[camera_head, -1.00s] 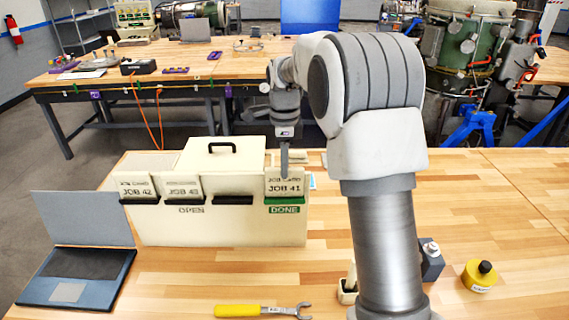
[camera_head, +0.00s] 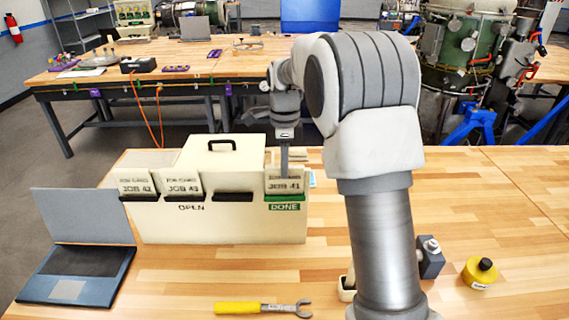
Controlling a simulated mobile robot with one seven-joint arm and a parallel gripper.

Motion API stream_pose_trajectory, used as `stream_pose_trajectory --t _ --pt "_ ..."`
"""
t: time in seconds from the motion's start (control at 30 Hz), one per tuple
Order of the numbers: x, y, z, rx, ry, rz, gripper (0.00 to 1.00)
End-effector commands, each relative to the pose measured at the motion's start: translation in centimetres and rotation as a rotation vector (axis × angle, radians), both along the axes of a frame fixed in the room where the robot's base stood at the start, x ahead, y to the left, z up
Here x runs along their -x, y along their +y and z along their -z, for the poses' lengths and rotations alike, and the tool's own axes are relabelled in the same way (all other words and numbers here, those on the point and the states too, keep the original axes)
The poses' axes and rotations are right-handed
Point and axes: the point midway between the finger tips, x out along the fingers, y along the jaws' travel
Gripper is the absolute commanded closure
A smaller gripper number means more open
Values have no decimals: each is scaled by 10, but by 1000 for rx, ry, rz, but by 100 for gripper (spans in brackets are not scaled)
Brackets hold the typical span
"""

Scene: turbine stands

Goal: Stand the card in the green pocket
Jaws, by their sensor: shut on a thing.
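A pale card marked JOB 41 (camera_head: 291,186) stands upright at the green-lipped pocket marked DONE (camera_head: 285,201), on the right end of the cream box front. Its lower edge meets the green lip, and I cannot tell how deep it sits. My gripper (camera_head: 284,172) points down at the card's top edge and is shut on it. The fingertips are small and partly merge with the card.
The cream box (camera_head: 222,222) also holds cards JOB 42 (camera_head: 136,185) and JOB 43 (camera_head: 182,185) in black-lipped pockets; a third black pocket (camera_head: 232,197) looks empty. A laptop (camera_head: 80,270), a yellow-handled wrench (camera_head: 240,308) and a yellow round item (camera_head: 479,272) lie around.

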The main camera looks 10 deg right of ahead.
Motion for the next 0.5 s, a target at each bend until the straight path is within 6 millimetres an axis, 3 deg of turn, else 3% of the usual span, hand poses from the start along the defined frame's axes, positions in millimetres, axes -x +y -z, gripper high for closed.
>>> stream_pose_trajectory --t 0.13,0.17,0.33,0.5 --pt "4 0 8 0 18 0 100" --pt "4 0 8 0 18 0 75" --pt "3 0 8 0 17 0 45" --pt "2 0 7 1 12 0 44"
